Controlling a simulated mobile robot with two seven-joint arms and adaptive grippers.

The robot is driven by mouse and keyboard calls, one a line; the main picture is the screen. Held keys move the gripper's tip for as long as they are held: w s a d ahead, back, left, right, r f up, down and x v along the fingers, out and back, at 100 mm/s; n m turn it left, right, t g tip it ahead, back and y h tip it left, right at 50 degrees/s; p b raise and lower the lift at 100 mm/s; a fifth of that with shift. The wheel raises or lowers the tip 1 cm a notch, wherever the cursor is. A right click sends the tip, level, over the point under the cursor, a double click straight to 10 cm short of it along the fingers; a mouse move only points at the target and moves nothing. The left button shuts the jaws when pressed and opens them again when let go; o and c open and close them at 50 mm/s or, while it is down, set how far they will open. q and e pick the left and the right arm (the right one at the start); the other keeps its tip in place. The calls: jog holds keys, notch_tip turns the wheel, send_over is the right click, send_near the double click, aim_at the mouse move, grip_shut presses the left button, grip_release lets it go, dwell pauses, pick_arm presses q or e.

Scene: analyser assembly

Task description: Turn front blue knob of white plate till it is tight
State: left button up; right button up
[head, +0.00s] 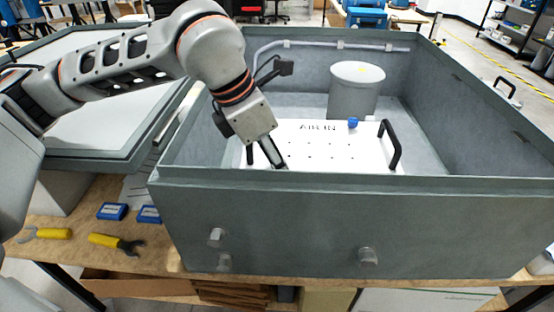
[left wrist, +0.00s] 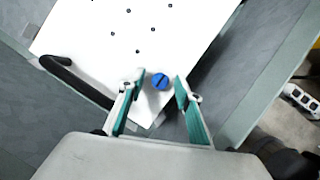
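The white plate (head: 325,148) lies inside the grey box, with "AIR IN" printed near its far edge and several small holes. One blue knob (head: 353,123) shows at its far edge in the head view. The front blue knob (left wrist: 161,81) shows near a plate corner in the left wrist view; in the head view it is hidden behind my gripper and the box wall. My left gripper (head: 277,158) points down at the plate's near left part. In the left wrist view its green-padded fingers (left wrist: 159,86) are open on either side of the knob, with gaps visible. My right gripper is not in view.
The grey box's front wall (head: 350,225) rises close to my left gripper. Black handles (head: 392,145) stand at the plate's sides. A grey cylinder (head: 356,92) stands behind the plate. Yellow-handled tools (head: 105,240) and blue items (head: 112,211) lie on the bench at left.

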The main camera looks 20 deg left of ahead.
pick_arm(q)
jog(key=v, duration=1.2)
dwell(0.3)
